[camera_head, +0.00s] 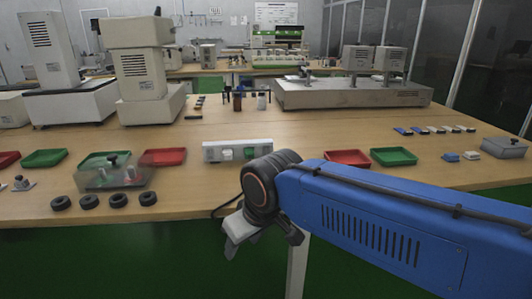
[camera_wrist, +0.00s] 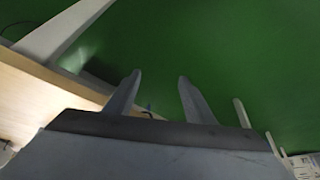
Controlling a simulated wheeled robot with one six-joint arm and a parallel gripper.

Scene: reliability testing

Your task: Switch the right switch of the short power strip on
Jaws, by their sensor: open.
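A white power strip (camera_head: 212,153) lies on the bench, left of the middle in the head view. A green block and a paler block show on its front; I cannot tell which is the right switch or how it is set. A dark cable runs at its right end. My gripper (camera_head: 256,240) hangs low at the bench's front edge, below and slightly right of the strip, pointing down. In the wrist view my gripper (camera_wrist: 159,76) shows two fingers apart with nothing between them. The strip is not recognisable there.
A wooden bench (camera_head: 330,197) spans the view. Red and green trays (camera_head: 348,158) flank the strip. A clear-lidded box (camera_head: 112,172) and several black rings (camera_head: 118,200) are at left. A large grey machine (camera_head: 350,94) stands behind.

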